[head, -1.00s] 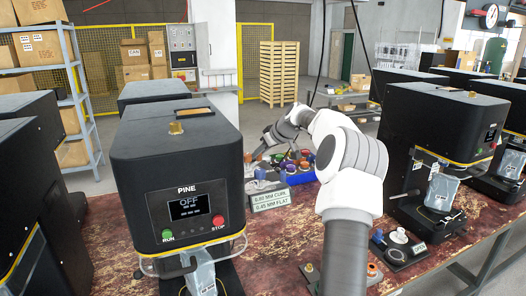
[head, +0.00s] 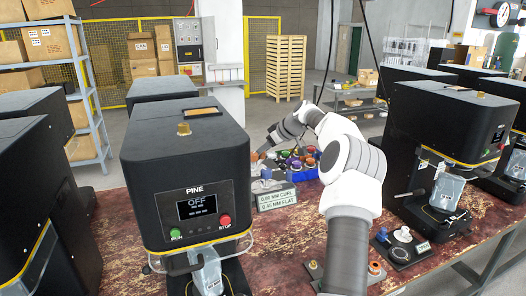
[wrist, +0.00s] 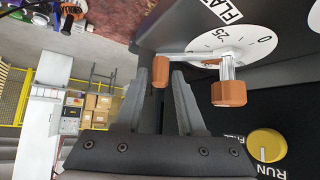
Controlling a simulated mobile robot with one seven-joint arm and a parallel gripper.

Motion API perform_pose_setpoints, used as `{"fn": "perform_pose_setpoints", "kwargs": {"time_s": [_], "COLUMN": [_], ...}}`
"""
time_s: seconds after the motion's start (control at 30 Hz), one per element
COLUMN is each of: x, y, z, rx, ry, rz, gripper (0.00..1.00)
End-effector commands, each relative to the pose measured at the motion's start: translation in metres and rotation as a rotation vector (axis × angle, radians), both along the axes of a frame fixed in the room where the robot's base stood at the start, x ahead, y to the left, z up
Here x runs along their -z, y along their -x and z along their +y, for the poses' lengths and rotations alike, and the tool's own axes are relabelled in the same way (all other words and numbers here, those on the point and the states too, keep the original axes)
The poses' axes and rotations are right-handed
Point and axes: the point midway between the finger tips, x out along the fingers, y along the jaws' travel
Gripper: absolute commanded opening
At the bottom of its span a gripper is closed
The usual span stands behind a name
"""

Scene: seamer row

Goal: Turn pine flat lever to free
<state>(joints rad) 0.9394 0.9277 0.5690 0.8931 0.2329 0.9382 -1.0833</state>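The black PINE machine (head: 185,150) stands left of centre in the head view, its screen reading OFF. The wrist view shows its side with a white FLAT dial (wrist: 205,46) and a crank with two orange knobs, a small one (wrist: 160,71) and a larger one (wrist: 229,94). A round yellow knob (wrist: 267,145) sits beside the word RUN; a second label by it is too small to read surely. My gripper (wrist: 160,80) is open, its fingertips around or just short of the small orange knob. The machine's side and the fingertips are hidden in the head view.
A sign reading 0.80 MM CURL and 0.45 MM FLAT (head: 277,199) stands on the red worn table (head: 285,250). Blue bins of coloured parts (head: 303,172) lie behind it. Another black machine (head: 455,125) stands at right, with more at left.

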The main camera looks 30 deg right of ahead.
Motion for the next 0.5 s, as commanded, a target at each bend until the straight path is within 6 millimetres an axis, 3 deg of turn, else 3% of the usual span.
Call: {"fn": "perform_pose_setpoints", "kwargs": {"time_s": [0.07,0.5], "x": [0.0001,-0.0076], "y": [0.0001,0.0087], "z": [0.0001,-0.0036], "rx": [0.000,0.002], "ry": [0.000,0.000], "rz": [0.000,0.001], "gripper": [0.53,0.53]}}
